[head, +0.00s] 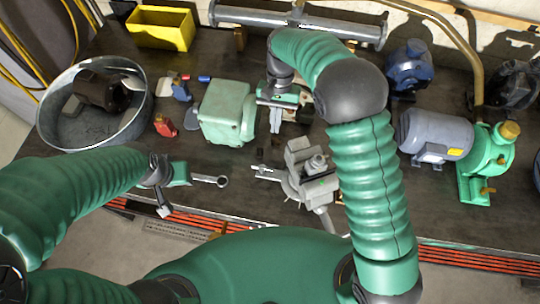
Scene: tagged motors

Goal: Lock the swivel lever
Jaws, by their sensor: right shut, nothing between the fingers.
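A grey bench vise (299,158) stands near the front middle of the dark workbench. A short lever-like bar (268,173) sticks out at its left, and another grey bar reaches down from its base; I cannot tell which is the swivel lever. My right gripper (276,118) is shut and empty, behind the vise and apart from it, right of a pale green box-shaped machine (226,110). My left gripper (164,209) hangs by the front edge, well left of the vise; its finger gap does not show. My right arm covers the area right of the vise.
A ring-ended wrench-like tool (221,181) lies beside my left gripper. A round metal tub (66,141) holds a dark motor (101,90). A yellow bin (161,29) stands at the back. A grey motor with green pump (434,135) and a blue motor (409,67) stand at the right.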

